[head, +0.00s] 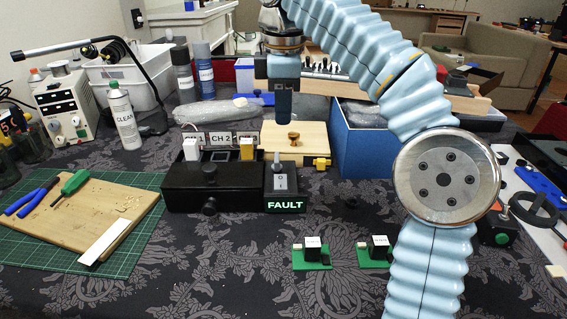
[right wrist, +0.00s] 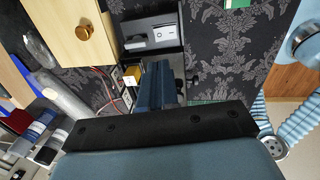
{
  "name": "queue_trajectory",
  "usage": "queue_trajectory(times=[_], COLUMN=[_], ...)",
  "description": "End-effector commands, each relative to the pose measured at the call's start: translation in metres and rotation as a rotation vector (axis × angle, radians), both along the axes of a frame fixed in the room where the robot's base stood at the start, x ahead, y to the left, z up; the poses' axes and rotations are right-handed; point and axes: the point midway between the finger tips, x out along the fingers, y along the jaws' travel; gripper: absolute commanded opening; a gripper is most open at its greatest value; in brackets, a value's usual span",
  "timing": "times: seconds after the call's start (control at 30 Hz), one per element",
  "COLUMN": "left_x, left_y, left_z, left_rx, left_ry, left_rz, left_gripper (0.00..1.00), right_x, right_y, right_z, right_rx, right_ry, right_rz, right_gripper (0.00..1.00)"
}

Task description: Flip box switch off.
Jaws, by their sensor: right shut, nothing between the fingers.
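The small black switch box (head: 283,179) stands on the dark patterned cloth beside a larger black box. My left gripper is not in view.
The larger black box (head: 213,188) with knobs and CH labels adjoins on the left. A wooden box (head: 295,143) with a knob and a blue bin (head: 362,146) stand behind. Two small green boards (head: 312,258) lie in front. The cloth ahead of the FAULT sign is clear.

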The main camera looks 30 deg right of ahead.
Motion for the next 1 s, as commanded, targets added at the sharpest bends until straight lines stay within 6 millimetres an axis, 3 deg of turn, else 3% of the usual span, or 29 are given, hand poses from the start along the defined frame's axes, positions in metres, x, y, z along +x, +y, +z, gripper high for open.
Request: queue_trajectory(times=[0.47,0.63,1.0], left_x=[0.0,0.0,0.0], left_y=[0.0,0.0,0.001], left_z=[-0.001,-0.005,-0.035], left_rx=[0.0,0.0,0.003], left_ry=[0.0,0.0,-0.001], left_rz=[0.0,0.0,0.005], left_gripper=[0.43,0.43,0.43], right_x=[0.001,0.002,0.011], right_y=[0.0,-0.002,-0.006], right_z=[-0.004,-0.028,-0.107], right_rx=[-0.011,-0.012,-0.011], right_ry=[-0.001,0.002,0.001], right_rz=[-0.003,-0.004,-0.003], right_gripper=[0.0,0.0,0.0])
